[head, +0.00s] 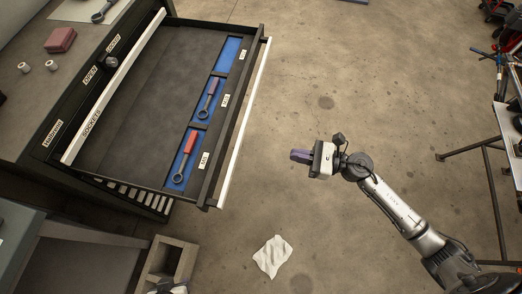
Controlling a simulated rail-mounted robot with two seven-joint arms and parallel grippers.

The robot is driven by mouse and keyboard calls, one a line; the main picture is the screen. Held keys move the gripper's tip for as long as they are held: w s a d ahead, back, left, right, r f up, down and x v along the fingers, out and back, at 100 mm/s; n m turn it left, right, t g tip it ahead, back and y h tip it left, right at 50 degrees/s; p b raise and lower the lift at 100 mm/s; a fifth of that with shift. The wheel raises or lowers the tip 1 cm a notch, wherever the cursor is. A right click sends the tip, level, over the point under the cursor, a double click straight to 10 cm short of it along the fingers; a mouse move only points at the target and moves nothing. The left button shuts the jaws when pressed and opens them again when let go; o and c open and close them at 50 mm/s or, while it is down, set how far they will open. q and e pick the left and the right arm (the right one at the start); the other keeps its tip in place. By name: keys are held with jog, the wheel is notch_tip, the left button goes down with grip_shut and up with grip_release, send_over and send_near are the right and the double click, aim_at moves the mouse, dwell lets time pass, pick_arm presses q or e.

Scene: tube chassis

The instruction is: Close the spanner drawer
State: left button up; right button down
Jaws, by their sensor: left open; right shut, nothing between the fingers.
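The spanner drawer (130,120) stands pulled out of the dark cabinet at the left, with a long pale handle (245,120) along its front. Its blue strip holds a spanner with a purple-blue handle (208,98) and one with a red handle (187,152); the far blue slot (229,54) is empty. My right gripper (297,156) is shut and empty, to the right of the handle and clear of it, pointing toward it.
The cabinet (30,110) carries a pale SOCKETS bar (115,85), a lock knob (112,61), a red block (61,39) and a loose spanner (103,13). A white cloth (273,255) lies on the floor. A metal-legged table (510,130) stands right. Floor between drawer and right gripper is clear.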

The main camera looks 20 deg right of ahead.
jog(key=x, duration=1.3)
jog(key=shift+w+a, duration=0.25)
jog(key=shift+a, duration=0.05)
jog(key=shift+w, duration=0.1)
